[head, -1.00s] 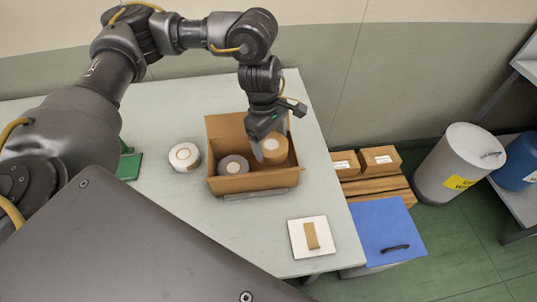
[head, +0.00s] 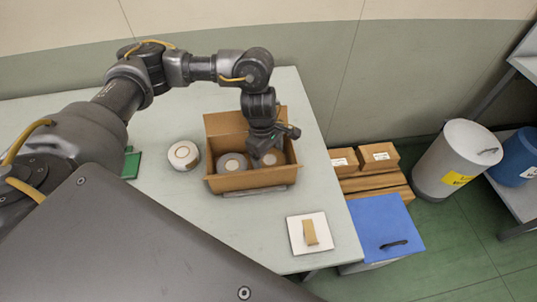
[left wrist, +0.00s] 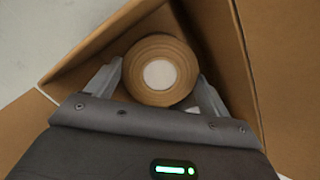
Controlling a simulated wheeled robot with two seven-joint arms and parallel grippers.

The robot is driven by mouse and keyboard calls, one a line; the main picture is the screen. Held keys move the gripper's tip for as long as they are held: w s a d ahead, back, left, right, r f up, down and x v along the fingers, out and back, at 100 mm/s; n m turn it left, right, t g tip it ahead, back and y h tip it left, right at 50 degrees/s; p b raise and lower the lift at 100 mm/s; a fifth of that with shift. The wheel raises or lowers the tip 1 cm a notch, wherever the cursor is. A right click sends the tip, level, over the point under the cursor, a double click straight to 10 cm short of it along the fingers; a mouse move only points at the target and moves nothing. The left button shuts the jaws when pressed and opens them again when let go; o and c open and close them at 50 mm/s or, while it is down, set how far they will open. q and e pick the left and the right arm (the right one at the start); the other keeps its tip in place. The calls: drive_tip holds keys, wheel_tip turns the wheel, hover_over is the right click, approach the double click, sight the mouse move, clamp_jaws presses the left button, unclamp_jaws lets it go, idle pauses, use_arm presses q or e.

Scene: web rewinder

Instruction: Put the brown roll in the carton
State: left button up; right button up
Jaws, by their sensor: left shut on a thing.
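The brown roll (left wrist: 136,68) is between the fingers of my left gripper (left wrist: 160,88), inside the carton, in the left wrist view. In the head view my left gripper (head: 268,156) reaches down into the right part of the open carton (head: 252,181), and the brown roll (head: 274,158) shows beside its fingers, low in the carton. The gripper is shut on the roll. Whether the roll touches the carton floor cannot be told. My right gripper is not in view.
A grey roll (head: 232,163) sits in the carton's left part. A white roll (head: 183,155) stands on the table left of the carton. A white plate with a brown piece (head: 310,233) lies near the table's right edge. Small boxes (head: 378,156) are beyond that edge.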

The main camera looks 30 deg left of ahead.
use_arm(q)
drive_tip(key=shift+f, duration=0.2)
drive_tip(key=o, duration=0.9)
drive_tip(key=shift+r, duration=0.1)
wheel_tip(320, 180, up, 12)
drive_tip(key=a+b, duration=0.1)
drive_tip(key=shift+a, duration=0.4)
drive_tip(key=shift+w, duration=0.1)
